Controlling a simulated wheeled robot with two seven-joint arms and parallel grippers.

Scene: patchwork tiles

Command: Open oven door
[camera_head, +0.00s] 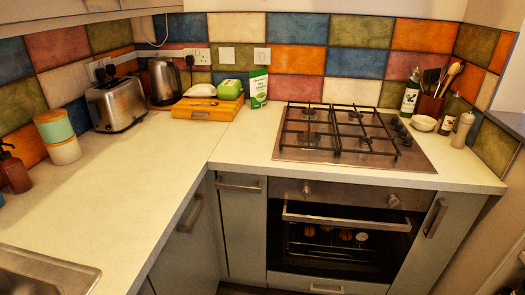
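The oven (335,240) is built in under the counter, below the hob. Its door (335,258) has a dark glass front and looks upright, shut or nearly so; I cannot tell whether there is a small gap at the top. A wide metal door handle (345,219) runs across the top of the door, just below the steel control panel with knobs (393,201). Several round brownish things show dimly inside, behind the handle. Neither of my grippers is in view.
A gas hob (350,135) sits above the oven. Cupboard handles (238,184) flank it, and a drawer handle (326,289) is below. A toaster (116,104), kettle (164,80) and wooden box (207,107) stand on the left counter, whose front is clear.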

